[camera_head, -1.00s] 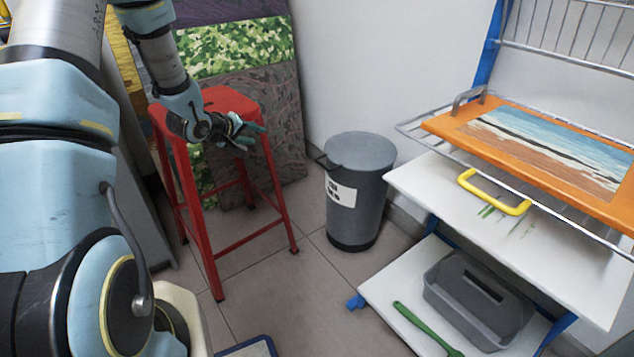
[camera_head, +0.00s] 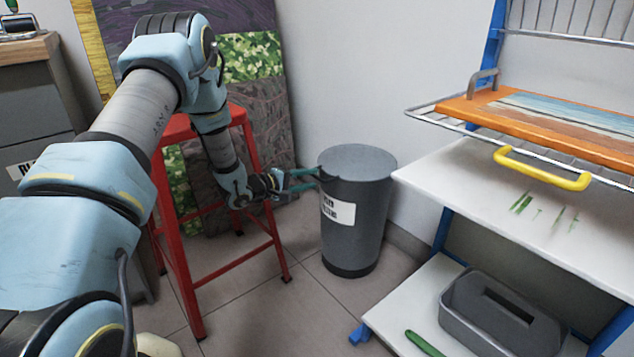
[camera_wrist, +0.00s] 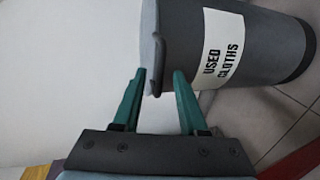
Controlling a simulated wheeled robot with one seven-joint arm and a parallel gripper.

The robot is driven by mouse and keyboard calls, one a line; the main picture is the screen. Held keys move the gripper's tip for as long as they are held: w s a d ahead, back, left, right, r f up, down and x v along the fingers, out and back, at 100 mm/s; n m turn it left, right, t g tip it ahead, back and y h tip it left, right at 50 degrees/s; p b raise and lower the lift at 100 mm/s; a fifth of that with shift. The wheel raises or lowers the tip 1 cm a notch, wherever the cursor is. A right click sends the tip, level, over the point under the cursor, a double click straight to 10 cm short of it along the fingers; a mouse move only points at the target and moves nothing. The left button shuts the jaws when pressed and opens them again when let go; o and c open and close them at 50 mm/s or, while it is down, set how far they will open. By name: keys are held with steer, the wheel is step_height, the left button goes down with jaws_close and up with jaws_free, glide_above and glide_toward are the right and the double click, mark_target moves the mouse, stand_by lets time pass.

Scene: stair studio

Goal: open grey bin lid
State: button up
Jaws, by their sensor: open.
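The grey bin (camera_head: 355,225) stands upright on the tiled floor against the wall, with a white label on its side. Its round grey lid (camera_head: 357,162) is down flat on top. In the wrist view the bin (camera_wrist: 275,48) lies sideways and its label reads "USED CLOTHS". A dark handle (camera_wrist: 157,50) sticks out from the lid's edge. My gripper (camera_head: 304,180) is at the left of the bin near the lid's rim. In the wrist view its two green fingers (camera_wrist: 160,80) are open, with the handle's end between or just in front of their tips. I cannot tell whether they touch.
A red stool (camera_head: 190,200) stands left of the bin, behind and beneath my arm. A white shelf rack (camera_head: 500,190) with a yellow handle (camera_head: 540,168) stands to the right. Grey-tiled floor (camera_head: 290,320) lies free in front of the bin.

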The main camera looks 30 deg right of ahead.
mark_target(316, 177)
steer(key=shift+b+x, duration=0.3)
steer(key=shift+x, duration=1.35)
jaws_close()
